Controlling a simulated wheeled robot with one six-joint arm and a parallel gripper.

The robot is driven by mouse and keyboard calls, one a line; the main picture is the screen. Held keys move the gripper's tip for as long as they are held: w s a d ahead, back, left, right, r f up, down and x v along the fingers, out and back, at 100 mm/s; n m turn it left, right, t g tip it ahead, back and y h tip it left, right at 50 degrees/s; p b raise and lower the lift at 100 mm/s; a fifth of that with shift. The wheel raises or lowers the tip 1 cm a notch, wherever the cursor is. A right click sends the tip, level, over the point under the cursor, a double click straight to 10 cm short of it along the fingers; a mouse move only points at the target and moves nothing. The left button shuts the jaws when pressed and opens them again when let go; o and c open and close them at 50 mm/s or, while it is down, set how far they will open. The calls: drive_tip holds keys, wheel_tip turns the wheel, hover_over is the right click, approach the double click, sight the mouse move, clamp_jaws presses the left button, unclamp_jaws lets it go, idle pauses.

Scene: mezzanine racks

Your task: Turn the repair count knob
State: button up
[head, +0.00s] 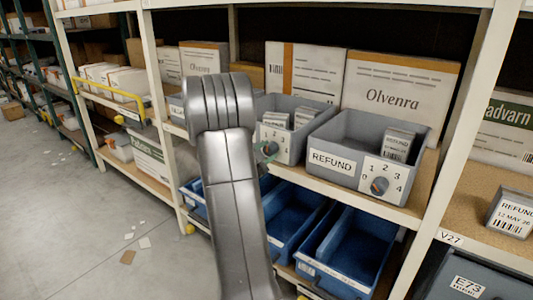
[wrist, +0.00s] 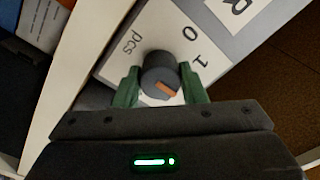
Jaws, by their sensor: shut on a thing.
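A dark round knob (wrist: 160,72) with an orange mark sits on a white dial plate (wrist: 160,28) marked "pcs", "0" and "1". The orange mark points to the lower right in the wrist view; the number there is hidden. My gripper (wrist: 159,76) has its green fingers closed on both sides of the knob. In the head view my gripper (head: 266,152) is at the front of the left grey bin (head: 290,102), whose plate (head: 275,137) shows partly. My arm hides the bin's name label; only an "R" (wrist: 238,5) shows in the wrist view.
A second grey bin (head: 345,128) labelled "REFUND", with its own knob (head: 380,185), stands to the right on the same shelf. Blue bins (head: 345,250) are on the shelf below. A cream rack post (head: 462,110) stands further right. Open floor (head: 80,220) lies left.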

drive_tip(key=o, duration=1)
drive_tip(key=shift+s, duration=0.1)
drive_tip(key=p+v, duration=0.1)
drive_tip(key=v, duration=1.2)
drive_tip(key=shift+s+a, duration=0.25)
drive_tip(key=shift+w, duration=0.1)
drive_tip(key=b+x, duration=0.1)
drive_tip(key=x, duration=1.2)
drive_tip(key=shift+w+d, duration=0.3)
drive_tip(key=shift+s+a, duration=0.1)
drive_tip(key=shift+s, duration=0.05)
